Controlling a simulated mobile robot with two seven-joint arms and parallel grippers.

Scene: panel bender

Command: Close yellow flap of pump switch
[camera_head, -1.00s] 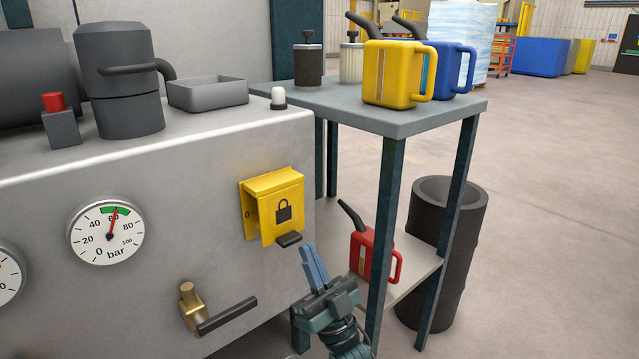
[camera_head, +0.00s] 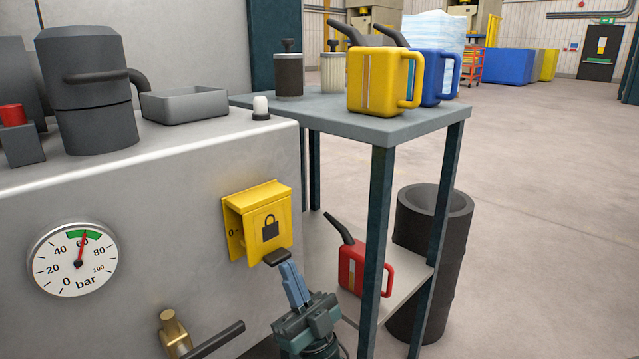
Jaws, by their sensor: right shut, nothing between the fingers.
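The yellow flap (camera_head: 269,222) of the pump switch carries a padlock symbol and hangs from the top of a yellow housing on the grey machine front. Its lower edge stands out from the yellow back plate (camera_head: 236,236), where a "0" shows at the left, so the flap is partly open. A dark tab (camera_head: 277,257) sticks out at its lower edge. The switch behind the flap is hidden. My right gripper (camera_head: 289,270) is shut and empty, its blue-grey fingertips just below and right of the tab; I cannot tell whether they touch it. My left gripper is not in view.
A brass valve with a dark lever (camera_head: 215,339) sits below the flap, left of my right gripper. A pressure gauge (camera_head: 73,260) is further left. A shelf table (camera_head: 385,127) with yellow, blue and red cans stands close on the right, beside a dark bin (camera_head: 433,262).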

